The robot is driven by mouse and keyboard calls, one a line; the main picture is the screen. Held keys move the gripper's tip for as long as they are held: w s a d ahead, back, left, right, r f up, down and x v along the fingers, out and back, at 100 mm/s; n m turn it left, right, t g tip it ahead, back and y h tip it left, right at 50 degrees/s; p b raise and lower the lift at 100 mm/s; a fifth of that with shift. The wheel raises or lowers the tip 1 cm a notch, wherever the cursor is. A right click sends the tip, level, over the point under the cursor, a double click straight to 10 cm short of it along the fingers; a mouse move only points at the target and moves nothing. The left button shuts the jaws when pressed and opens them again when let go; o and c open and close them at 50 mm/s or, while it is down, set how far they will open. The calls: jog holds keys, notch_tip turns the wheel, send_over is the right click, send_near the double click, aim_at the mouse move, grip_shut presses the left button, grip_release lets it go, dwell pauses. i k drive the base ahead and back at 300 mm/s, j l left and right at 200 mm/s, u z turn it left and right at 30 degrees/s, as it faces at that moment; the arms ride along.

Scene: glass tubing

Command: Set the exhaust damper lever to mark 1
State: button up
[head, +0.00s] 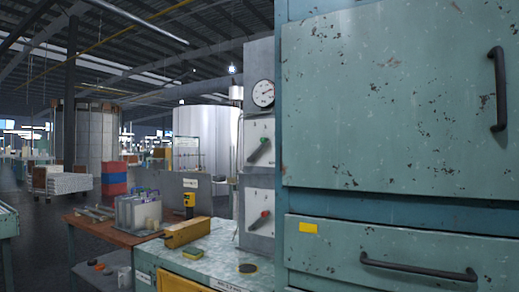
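Two levers sit on a grey upright panel in the middle of the head view. The upper lever (258,152) has a dark handle with a green end and slants up to the right on a white plate (254,133). The lower lever (258,220) has a dark handle with a red end and also slants up to the right. The plates' labels and marks are too small to read, so I cannot tell which is the exhaust damper lever. My gripper is not in view.
A large worn teal cabinet (385,110) with black handles fills the right side, close by. A round gauge (263,93) is above the levers. Open floor (35,235) shows at left.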

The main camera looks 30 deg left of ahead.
aim_at(264, 141)
jog(key=i+j, duration=0.1)
jog(key=j, duration=0.4)
jog(key=i+j, duration=0.15)
jog(key=j, duration=0.3)
jog(key=i+j, duration=0.1)
jog(key=j, duration=0.4)
jog(key=i+j, duration=0.1)
jog(key=j, duration=0.35)
jog(key=i+j, duration=0.15)
jog(key=j, duration=0.35)
